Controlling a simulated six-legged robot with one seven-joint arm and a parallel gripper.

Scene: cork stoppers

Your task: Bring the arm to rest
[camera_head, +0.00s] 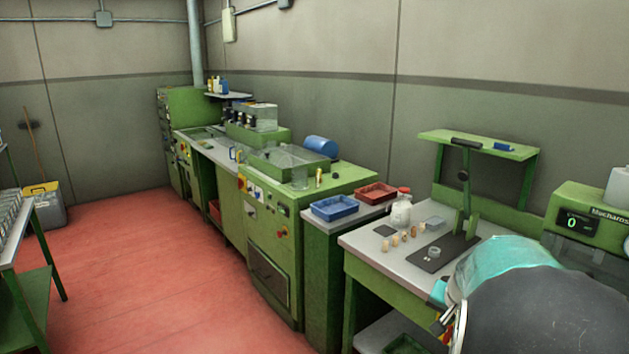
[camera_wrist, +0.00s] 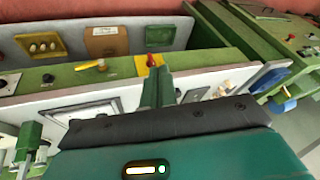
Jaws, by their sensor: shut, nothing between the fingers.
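My arm (camera_head: 510,262), with teal and dark grey covers, fills the lower right of the head view, in front of the workbench. In the wrist view my gripper (camera_wrist: 160,88) points up the picture from the dark bar at the bottom. Its fingers are close together, shut and empty. I cannot make out the fingertips clearly in the head view.
The workbench (camera_head: 368,243) also holds a white bottle (camera_head: 401,210) and a stand on a dark plate (camera_head: 452,252). A blue tray (camera_head: 333,208) and a red tray (camera_head: 376,193) sit to its left. A display machine (camera_head: 578,222) stands at right. Red floor (camera_head: 140,270) is clear.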

